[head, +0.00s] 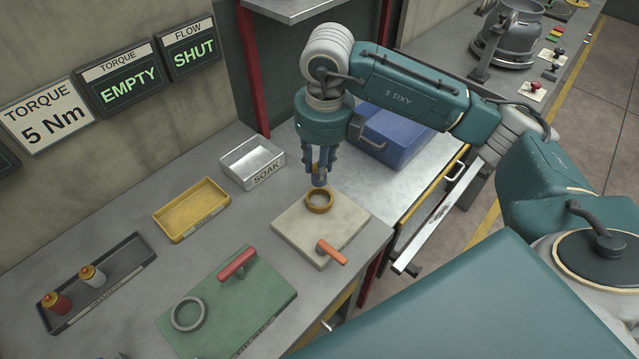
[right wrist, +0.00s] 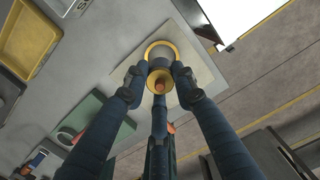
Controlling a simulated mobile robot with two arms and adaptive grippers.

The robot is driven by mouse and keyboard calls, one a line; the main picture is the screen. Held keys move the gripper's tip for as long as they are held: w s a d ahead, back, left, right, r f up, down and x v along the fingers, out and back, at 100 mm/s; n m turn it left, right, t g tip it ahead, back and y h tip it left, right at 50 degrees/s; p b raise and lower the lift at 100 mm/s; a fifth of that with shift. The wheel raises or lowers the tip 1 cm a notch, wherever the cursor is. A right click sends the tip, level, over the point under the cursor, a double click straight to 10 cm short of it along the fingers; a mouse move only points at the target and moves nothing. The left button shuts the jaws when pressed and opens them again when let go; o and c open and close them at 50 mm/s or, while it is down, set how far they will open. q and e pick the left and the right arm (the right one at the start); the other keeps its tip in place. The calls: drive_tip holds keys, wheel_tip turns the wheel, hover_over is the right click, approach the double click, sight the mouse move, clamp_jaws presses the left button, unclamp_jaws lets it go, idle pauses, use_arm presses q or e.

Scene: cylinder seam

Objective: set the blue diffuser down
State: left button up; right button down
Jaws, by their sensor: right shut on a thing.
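My right gripper (head: 319,176) points straight down above the beige pad (head: 290,232). It is shut on a small piece that shows blue at its lower end, which I take to be the blue diffuser (head: 319,182). In the right wrist view, the right gripper (right wrist: 158,76) holds a piece with a yellow-orange round end, and the fingers hide most of it. The piece is over or just behind a brass-yellow ring (head: 320,203) on the beige pad; I cannot tell whether they touch. My left gripper is not in view.
An orange handle (head: 332,253) lies on the beige pad. A green pad (head: 262,311) with a red handle (head: 237,263) and grey ring (head: 188,314) is nearer. A yellow tray (head: 191,208), a SOAK tray (head: 252,165) and a dark tray (head: 105,290) with bottles stand left. A blue box (head: 395,135) is behind.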

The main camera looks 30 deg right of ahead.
wheel_tip(320, 180, down, 3)
drive_tip(key=shift+f+p, duration=0.1)
drive_tip(key=shift+p, duration=0.2)
wheel_tip(320, 180, down, 3)
drive_tip(key=shift+f+p, duration=0.2)
drive_tip(key=shift+p, duration=0.4)
drive_tip(key=shift+f, duration=0.45)
drive_tip(key=shift+f, duration=0.1)
drive_tip(key=c, duration=1.4)
unclamp_jaws()
